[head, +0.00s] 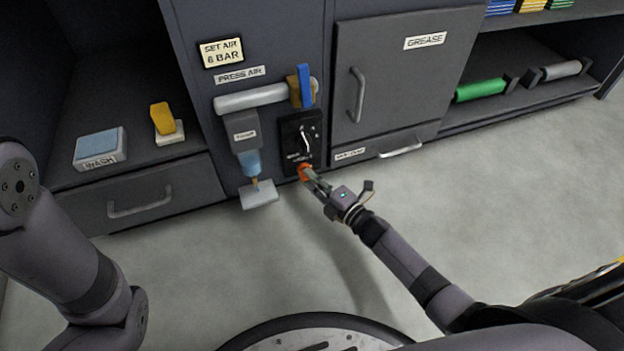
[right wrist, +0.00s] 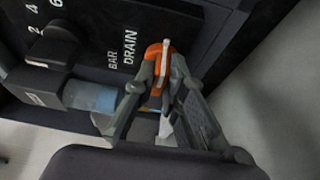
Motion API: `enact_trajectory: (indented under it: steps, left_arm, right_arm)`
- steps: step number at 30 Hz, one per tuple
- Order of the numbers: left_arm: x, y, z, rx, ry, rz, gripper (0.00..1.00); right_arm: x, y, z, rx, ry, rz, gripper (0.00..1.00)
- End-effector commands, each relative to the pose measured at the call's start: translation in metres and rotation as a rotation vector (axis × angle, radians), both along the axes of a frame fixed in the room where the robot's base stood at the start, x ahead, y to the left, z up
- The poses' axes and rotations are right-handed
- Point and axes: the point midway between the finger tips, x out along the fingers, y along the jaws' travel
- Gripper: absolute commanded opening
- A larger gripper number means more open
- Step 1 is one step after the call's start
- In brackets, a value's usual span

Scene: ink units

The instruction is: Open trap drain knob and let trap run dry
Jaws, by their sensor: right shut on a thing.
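The orange drain knob (head: 303,171) sits low on the dark cabinet front, under the gauge panel (head: 289,134). In the right wrist view the knob (right wrist: 153,60) is beside the "DRAIN" lettering. My right gripper (head: 309,176) is shut on the knob, with one finger on each side in the wrist view (right wrist: 155,84). The trap (head: 245,135) hangs left of the knob, with a blue clear bowl (head: 249,163) and a small brownish tip below. The bowl also shows in the wrist view (right wrist: 92,97). A pale tray (head: 260,198) lies beneath it. My left gripper is out of view.
A pale pipe (head: 250,98) with a blue-handled valve (head: 305,85) runs above the trap. A "GREASE" door (head: 400,80) and a low drawer handle (head: 401,148) are to the right. A wash box (head: 100,149) is at left. The floor in front is clear.

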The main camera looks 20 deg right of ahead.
Motion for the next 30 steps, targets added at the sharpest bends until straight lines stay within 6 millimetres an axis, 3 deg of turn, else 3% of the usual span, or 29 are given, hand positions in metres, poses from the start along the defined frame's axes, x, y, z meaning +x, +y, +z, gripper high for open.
enact_trajectory:
  steps: [16, 17, 18, 25, 30]
  left_arm:
    - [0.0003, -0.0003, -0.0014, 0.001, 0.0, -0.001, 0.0]
    - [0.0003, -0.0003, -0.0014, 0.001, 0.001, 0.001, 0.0]
    - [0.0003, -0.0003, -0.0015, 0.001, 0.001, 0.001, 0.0]
    - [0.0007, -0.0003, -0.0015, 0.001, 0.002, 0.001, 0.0]
    - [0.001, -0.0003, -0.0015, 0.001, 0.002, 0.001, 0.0]
  right_arm:
    - [0.0002, -0.0008, -0.0008, 0.025, 0.003, -0.002, 0.0]
    - [0.0002, -0.0008, -0.0008, 0.025, 0.004, -0.002, 0.13]
    - [0.0002, -0.0008, -0.0008, 0.025, 0.004, -0.002, 0.16]
    - [0.0001, -0.0004, -0.0006, 0.023, 0.002, -0.001, 0.31]
    - [0.0001, -0.0003, -0.0005, 0.022, 0.001, -0.001, 0.32]
